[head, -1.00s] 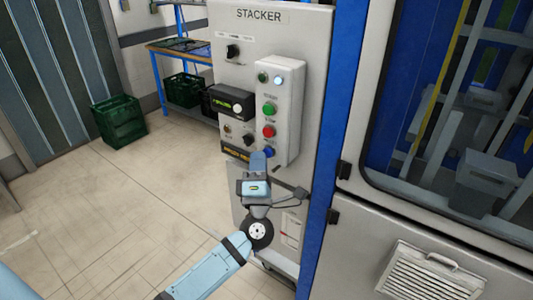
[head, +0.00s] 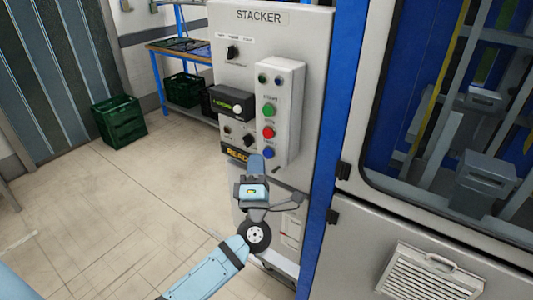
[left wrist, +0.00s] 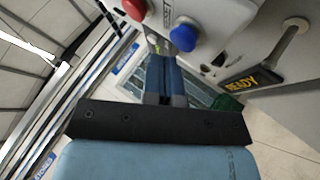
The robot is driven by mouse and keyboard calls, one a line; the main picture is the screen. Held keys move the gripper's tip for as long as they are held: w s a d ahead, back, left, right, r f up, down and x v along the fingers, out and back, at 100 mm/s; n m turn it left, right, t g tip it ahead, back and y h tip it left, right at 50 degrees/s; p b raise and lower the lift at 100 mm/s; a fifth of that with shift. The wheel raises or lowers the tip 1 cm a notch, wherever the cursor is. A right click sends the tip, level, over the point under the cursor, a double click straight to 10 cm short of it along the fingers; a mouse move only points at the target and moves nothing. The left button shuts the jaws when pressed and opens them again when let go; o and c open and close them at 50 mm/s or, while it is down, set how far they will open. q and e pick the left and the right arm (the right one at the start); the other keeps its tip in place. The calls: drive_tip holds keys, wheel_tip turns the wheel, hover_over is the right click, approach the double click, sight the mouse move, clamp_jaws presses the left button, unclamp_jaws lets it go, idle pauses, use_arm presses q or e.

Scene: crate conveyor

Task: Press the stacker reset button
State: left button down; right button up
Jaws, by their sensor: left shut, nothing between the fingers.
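The grey STACKER panel (head: 225,75) carries a pale button box (head: 291,110) with green (head: 269,110), red (head: 268,132) and blue (head: 267,152) buttons in a column. The labels beside them are too small to read. My left gripper (head: 256,160) is shut and empty, its fingertips just below and left of the blue button in the head view. The left wrist view shows the blue button (left wrist: 184,36) uncovered, right of the shut fingers (left wrist: 160,75), with a small gap in the picture. The red button (left wrist: 133,8) is farther up there. My right gripper is out of view.
A yellow READY display (head: 237,153) sits left of the button box and also shows in the left wrist view (left wrist: 252,79). A blue post (head: 343,110) and windowed enclosure stand right. A green crate (head: 119,121) is on the floor; open floor lies left.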

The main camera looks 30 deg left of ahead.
use_arm(q)
drive_tip(key=shift+s, duration=0.25)
drive_tip(key=s, duration=0.4)
drive_tip(key=shift+s+a+p, duration=0.2)
drive_tip(key=shift+s+p, duration=0.15)
drive_tip(key=shift+s, duration=0.05)
idle(0.7)
drive_tip(key=s+d+f+m+g+h+p, duration=0.1)
drive_tip(key=s+d+f+m+g+h, duration=0.2)
drive_tip(key=f+m+h, duration=0.4)
drive_tip(key=s+d+f+m+g+h, duration=0.1)
drive_tip(key=s+d+f+m+h, duration=0.3)
drive_tip(key=f+m, duration=0.45)
drive_tip(key=s+d+f+m+g+h+p, duration=0.1)
drive_tip(key=s+d+f+m+g+h, duration=0.1)
drive_tip(key=d+f+m+h, duration=0.55)
drive_tip(key=s+a+f+m+g+y, duration=0.2)
drive_tip(key=s+f+m+g+y, duration=0.1)
drive_tip(key=s+f+m+g, duration=0.1)
drive_tip(key=s+f+m, duration=0.1)
drive_tip(key=s+f, duration=0.1)
drive_tip(key=s, duration=0.1)
drive_tip(key=shift+a, duration=0.25)
drive_tip(key=shift+f, duration=0.1)
